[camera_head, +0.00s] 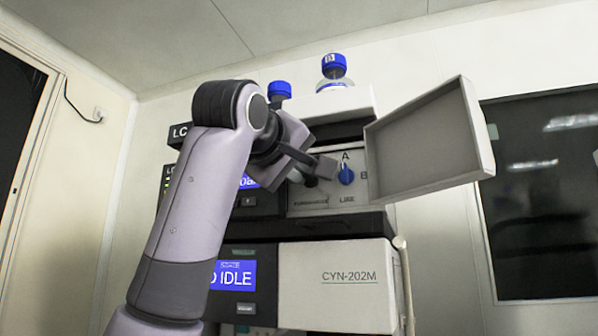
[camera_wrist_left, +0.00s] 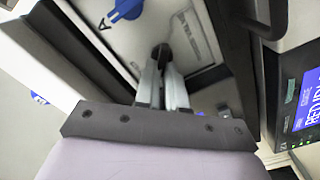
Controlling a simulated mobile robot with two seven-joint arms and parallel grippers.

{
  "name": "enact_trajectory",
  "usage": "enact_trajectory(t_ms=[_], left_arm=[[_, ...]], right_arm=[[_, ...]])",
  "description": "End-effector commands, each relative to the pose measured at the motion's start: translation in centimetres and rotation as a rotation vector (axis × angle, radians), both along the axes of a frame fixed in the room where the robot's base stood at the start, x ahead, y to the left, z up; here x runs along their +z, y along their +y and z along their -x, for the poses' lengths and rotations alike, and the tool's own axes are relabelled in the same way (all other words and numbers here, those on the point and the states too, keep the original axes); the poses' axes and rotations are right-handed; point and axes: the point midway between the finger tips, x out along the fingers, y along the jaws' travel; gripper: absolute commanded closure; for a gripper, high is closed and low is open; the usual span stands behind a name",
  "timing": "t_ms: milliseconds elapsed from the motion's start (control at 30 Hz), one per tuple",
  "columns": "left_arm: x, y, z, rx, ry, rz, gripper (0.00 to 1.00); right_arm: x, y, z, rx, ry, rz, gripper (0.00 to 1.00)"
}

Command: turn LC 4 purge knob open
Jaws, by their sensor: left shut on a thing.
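My left gripper (camera_head: 309,172) reaches in front of the open upper compartment of the LC stack. It is shut on a small black knob (camera_wrist_left: 161,51) on the pale valve panel (camera_wrist_left: 178,68). In the head view the gripper hides most of this knob, and its angle cannot be told. My right gripper is not in view.
A pale door (camera_head: 430,140) stands swung open to the right of the panel. Below is a module marked CYN-202M (camera_head: 340,285) with an IDLE screen (camera_head: 233,275). Blue-capped bottles (camera_head: 334,68) stand on top. A dark window (camera_head: 545,190) is at the right.

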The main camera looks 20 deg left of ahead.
Motion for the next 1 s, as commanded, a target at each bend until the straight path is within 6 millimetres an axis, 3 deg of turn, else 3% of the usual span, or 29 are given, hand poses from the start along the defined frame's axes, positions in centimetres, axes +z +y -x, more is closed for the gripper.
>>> enact_trajectory(t_ms=[500, 1000], left_arm=[[-0.51, 0.25, -0.01, 0.0, 0.015, 0.446, 1.0], [-0.73, 0.35, -0.01, 0.001, 0.021, 0.627, 1.0]], right_arm=[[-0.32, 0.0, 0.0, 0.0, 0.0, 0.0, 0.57], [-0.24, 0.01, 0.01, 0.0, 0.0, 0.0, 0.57]])
